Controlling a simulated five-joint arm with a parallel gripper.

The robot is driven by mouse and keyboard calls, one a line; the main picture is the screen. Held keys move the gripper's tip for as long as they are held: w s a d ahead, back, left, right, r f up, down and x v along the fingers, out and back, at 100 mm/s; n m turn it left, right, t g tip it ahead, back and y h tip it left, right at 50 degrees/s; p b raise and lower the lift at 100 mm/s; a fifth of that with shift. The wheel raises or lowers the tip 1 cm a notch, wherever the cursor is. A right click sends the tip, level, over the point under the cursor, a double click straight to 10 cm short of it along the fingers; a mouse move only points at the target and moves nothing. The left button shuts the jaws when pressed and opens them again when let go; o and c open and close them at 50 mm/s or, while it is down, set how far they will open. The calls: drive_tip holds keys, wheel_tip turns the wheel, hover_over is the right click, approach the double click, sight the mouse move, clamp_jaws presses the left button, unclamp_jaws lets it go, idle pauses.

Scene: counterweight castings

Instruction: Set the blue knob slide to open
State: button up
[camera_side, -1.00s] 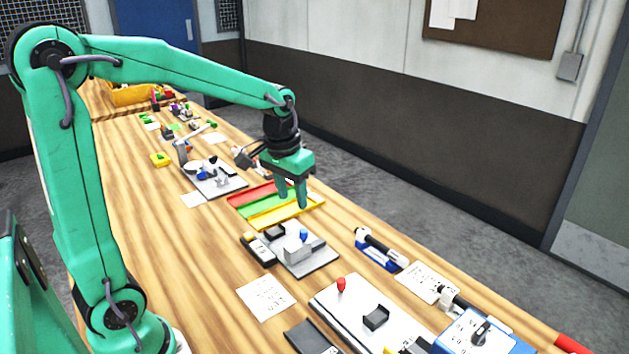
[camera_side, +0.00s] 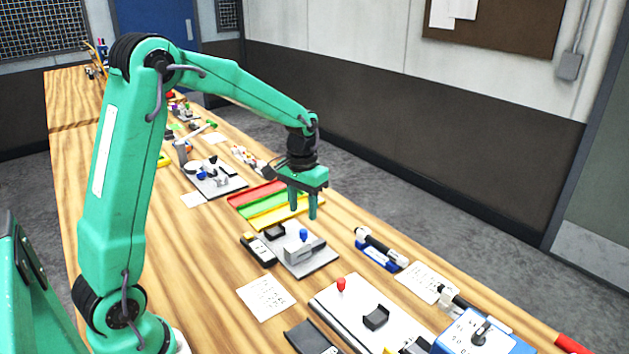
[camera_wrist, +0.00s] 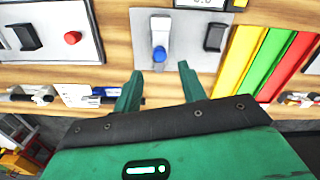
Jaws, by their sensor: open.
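The blue knob (camera_side: 303,234) stands by a light grey block on a grey plate (camera_side: 320,262) in the side view. In the wrist view the blue knob (camera_wrist: 159,53) lies at the lower end of a pale slide piece (camera_wrist: 160,25). My gripper (camera_side: 302,211) is open and empty, with its fingers pointing down above the plate's far side. In the wrist view my gripper (camera_wrist: 160,72) has its fingertips on either side of the knob's line, slightly below the knob. No contact with the knob shows. I cannot read any open or closed mark.
A black block (camera_side: 274,231) shares the plate. A tray with red, green and yellow strips (camera_side: 262,204) lies behind. A meter-like device (camera_side: 258,250) is at the left. A white plate with a red knob (camera_side: 341,284) is in front. A blue-based holder (camera_side: 380,250) is at the right.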

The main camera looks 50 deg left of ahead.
sight(303, 230)
drive_tip(key=shift+f, duration=3.6)
clamp_jaws()
